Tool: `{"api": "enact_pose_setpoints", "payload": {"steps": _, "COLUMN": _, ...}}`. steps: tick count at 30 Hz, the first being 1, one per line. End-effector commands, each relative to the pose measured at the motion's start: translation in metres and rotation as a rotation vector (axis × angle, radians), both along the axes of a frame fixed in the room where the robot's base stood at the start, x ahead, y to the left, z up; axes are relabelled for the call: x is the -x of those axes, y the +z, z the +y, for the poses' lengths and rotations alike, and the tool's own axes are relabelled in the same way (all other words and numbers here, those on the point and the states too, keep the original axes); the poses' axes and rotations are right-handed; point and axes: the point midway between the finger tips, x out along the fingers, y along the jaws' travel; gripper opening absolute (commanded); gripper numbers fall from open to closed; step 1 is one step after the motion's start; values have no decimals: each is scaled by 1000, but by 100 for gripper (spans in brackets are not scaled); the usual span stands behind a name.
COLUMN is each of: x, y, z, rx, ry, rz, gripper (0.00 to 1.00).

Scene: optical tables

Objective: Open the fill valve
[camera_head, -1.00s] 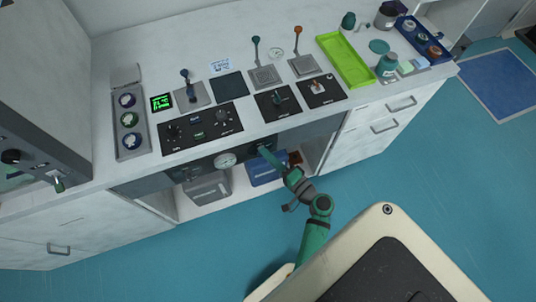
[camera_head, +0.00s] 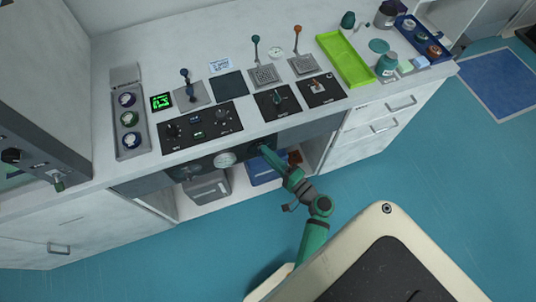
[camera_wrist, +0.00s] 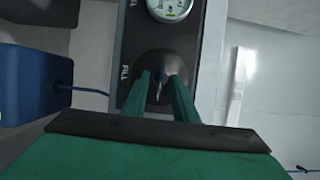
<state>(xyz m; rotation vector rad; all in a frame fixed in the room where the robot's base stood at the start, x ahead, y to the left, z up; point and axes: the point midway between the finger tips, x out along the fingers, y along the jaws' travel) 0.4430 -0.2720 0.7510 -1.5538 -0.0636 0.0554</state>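The fill valve is a dark round knob (camera_wrist: 150,66) on the front panel, beside the "FILL" lettering in the wrist view. A narrow grip bar stands up from its middle. My gripper (camera_wrist: 161,80) has its two green fingers on either side of this bar, with a dark gap showing between them. Whether a finger touches the bar is hard to tell.
A blue container (camera_head: 266,172) and a grey one (camera_head: 208,187) stand on the shelf below. Levers, a green display (camera_head: 161,102) and a green tray (camera_head: 345,60) are on the bench top. The floor in front is clear.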

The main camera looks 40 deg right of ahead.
Motion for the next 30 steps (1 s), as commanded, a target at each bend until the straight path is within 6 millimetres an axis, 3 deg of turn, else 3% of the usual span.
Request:
{"api": "enact_pose_setpoints", "payload": {"steps": 11, "x": 6, "y": 0, "z": 0, "rx": 1, "ry": 1, "rz": 1, "gripper": 25}}
{"api": "enact_pose_setpoints", "payload": {"steps": 24, "x": 81, "y": -1, "z": -5, "rx": 1, "ry": 2, "rz": 1, "gripper": 25}}
{"api": "enact_pose_setpoints", "payload": {"steps": 30, "x": 101, "y": -1, "z": -6, "rx": 1, "ry": 5, "rz": 1, "gripper": 25}}
